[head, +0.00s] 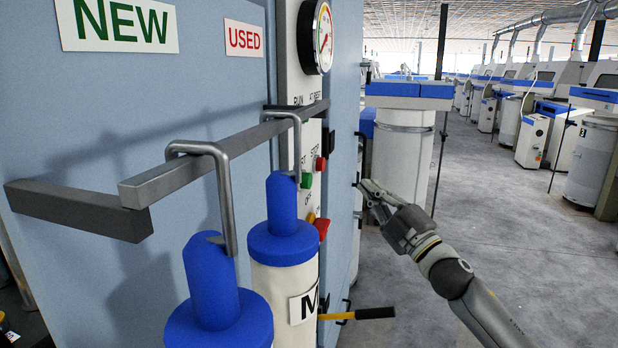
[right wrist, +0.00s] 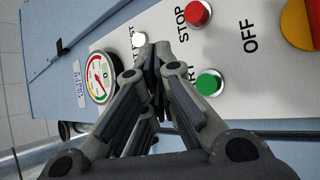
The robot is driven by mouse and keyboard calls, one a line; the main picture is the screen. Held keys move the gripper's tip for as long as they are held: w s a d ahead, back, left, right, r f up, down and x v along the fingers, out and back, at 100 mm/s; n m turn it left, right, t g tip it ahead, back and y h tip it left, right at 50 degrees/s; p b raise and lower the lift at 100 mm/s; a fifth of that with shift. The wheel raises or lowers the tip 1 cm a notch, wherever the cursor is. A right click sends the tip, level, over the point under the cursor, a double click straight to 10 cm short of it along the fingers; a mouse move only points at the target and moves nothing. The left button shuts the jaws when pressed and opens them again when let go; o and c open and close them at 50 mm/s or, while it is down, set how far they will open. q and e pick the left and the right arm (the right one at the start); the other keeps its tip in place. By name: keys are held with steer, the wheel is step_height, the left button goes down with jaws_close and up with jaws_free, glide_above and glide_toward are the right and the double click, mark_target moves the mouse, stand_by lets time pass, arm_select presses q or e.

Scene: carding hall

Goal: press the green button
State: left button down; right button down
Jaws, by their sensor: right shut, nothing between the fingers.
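The green button (head: 306,180) is on the pale control panel of the blue cabinet, below and left of a red button (head: 320,163). In the right wrist view the green button (right wrist: 209,82) is just right of my right gripper's fingertips, with its label partly covered by a finger. My right gripper (head: 366,188) is shut and empty, to the right of the panel in the head view. In the right wrist view its fingertips (right wrist: 155,62) lie over the panel; I cannot tell whether they touch it. My left gripper is not in view.
A grey rail (head: 190,170) with hooks holds blue-topped white cylinders (head: 284,235) in front of the panel. A dial gauge (head: 316,38) is above the buttons. In the right wrist view a white button (right wrist: 139,39) and a yellow-red switch (right wrist: 297,25) flank the red button (right wrist: 197,14).

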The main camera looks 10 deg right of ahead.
mark_target(306, 180)
steer(key=w+a, duration=0.3)
steer(key=a, duration=0.5)
steer(key=shift+a+b, duration=0.15)
steer(key=shift+b, duration=0.15)
steer(key=shift+r, duration=0.1)
stand_by(1.5)
steer(key=shift+w+a, duration=0.15)
steer(key=shift+a, duration=0.25)
steer(key=shift+w+a, duration=0.2)
steer(key=shift+a, duration=0.3)
stand_by(0.7)
stand_by(0.4)
steer(key=shift+s+d, duration=0.4)
steer(key=shift+d, duration=0.45)
steer(key=shift+d, duration=0.1)
